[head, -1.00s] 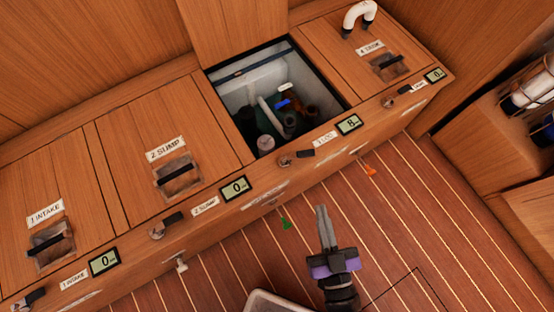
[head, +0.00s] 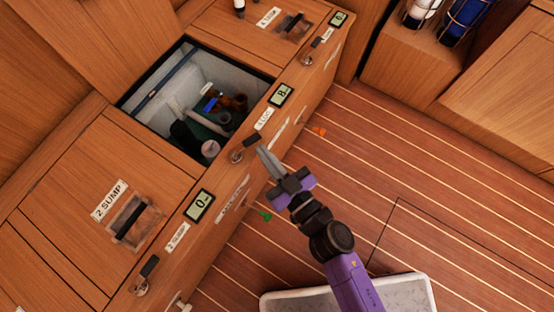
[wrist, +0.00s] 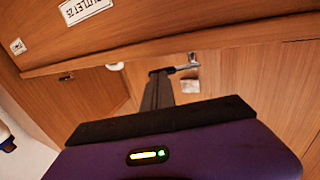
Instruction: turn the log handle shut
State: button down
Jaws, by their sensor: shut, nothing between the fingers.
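The log handle (head: 251,141) is a small dark lever on a metal pivot, on the front of the wooden bench below the "3 LOG" label. It points along the bench front, toward the upper right in the head view. My gripper (head: 262,152) is shut and empty, its fingertips right beside the lever. In the wrist view the narrow fingers (wrist: 158,90) reach up to the dark end of a lever with a metal pivot (wrist: 190,62). I cannot tell whether they touch it.
An open hatch (head: 190,154) above the handle shows bottles and pipes inside. The log display (head: 281,95) reads 8. The sump handle (head: 149,266) is farther left along the bench. A green tag (head: 265,215) and an orange tag (head: 319,131) show by the bench front. A pale tray (head: 425,290) is at bottom.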

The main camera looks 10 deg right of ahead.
aim_at(259, 139)
jog(key=shift+w+a, duration=0.25)
jog(key=shift+w, duration=0.3)
jog(key=shift+r, duration=0.1)
jog(key=shift+w+r+n+g+y+p, duration=0.2)
jog(key=shift+n+g+y+p, duration=0.15)
jog(key=shift+p, duration=0.8)
jog(key=shift+w+a+f+n+g+y+p, duration=0.1)
jog(key=shift+w+n+g+y+p, duration=0.2)
jog(key=shift+w+p, duration=0.65)
jog(key=shift+w+a+f+n+g+y+p, duration=0.15)
jog(key=shift+w+y+p, duration=0.2)
jog(key=shift+p, duration=1.1)
jog(key=shift+d, duration=0.1)
